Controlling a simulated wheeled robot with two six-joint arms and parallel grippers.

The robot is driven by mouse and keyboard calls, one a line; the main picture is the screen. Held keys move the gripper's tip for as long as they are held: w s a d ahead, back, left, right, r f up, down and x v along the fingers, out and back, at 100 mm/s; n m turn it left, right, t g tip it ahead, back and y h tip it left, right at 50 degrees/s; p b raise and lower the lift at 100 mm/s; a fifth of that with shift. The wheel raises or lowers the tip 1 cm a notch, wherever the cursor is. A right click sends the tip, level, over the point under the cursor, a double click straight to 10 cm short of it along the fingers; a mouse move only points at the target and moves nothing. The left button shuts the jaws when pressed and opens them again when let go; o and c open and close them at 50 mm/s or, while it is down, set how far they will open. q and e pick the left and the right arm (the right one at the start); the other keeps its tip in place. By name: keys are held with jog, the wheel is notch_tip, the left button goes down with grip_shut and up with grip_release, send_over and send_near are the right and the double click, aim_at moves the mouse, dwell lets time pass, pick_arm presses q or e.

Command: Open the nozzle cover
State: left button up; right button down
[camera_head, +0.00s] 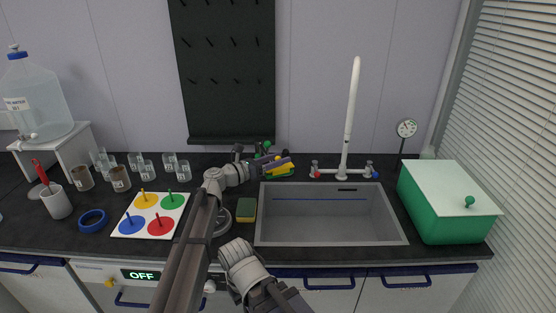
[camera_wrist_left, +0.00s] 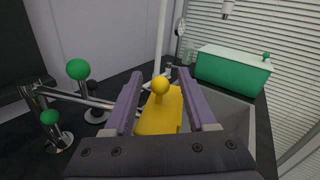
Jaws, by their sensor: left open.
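A yellow block-like part with a round yellow knob, which looks like the nozzle cover (camera_wrist_left: 158,116), lies between the fingers of my left gripper (camera_wrist_left: 159,76) in the left wrist view. The gripper is open, with one purple finger on each side of the knob. I cannot tell whether either finger touches it. In the head view the yellow part (camera_head: 284,172) is behind the sink's left back corner, partly covered by my left gripper (camera_head: 279,161). The nozzle itself is not clearly visible. My right gripper is not in view.
A grey sink (camera_head: 330,215) with a tall white faucet (camera_head: 350,110) is to the right. Green-knobbed fittings (camera_wrist_left: 78,70) stand left of the gripper. A green box (camera_head: 440,210) with a pale lid, a sponge (camera_head: 246,209) and a colored-disc board (camera_head: 150,214) are on the counter.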

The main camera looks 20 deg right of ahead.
aim_at(285, 171)
pick_arm(q)
grip_shut()
dwell(0.3)
jog(key=shift+s, duration=0.1)
jog(key=m, duration=0.1)
jog(key=s+m, duration=0.1)
jog(key=m, duration=0.1)
jog(key=m+b, duration=0.1)
jog(key=shift+s+d+r+m+h, duration=0.1)
jog(key=shift+s+r+m+h, duration=0.2)
jog(key=shift+h, duration=0.1)
jog(key=s+m+b, duration=0.1)
jog(key=m, duration=0.2)
jog(key=s+m+g+h, duration=0.1)
jog(key=m, duration=0.2)
jog(key=s+m+b, duration=0.1)
jog(key=m, duration=0.2)
jog(key=shift+d+f+h+b, duration=0.15)
jog(key=shift+f+h+b, duration=0.05)
jog(key=shift+h+b, duration=0.15)
jog(key=shift+s+d+f+m+g+b, duration=0.1)
jog(key=shift+s+f+m+g+b, duration=0.15)
jog(key=shift+m, duration=0.6)
jog(key=shift+s+a+f+m+g+b, duration=0.1)
jog(key=shift+s+m+g+b, duration=0.2)
jog(key=shift+m, duration=0.5)
jog(key=shift+s+d+f+m+g+b, duration=0.1)
jog(key=shift+m+g, duration=0.25)
jog(key=shift+m, duration=0.5)
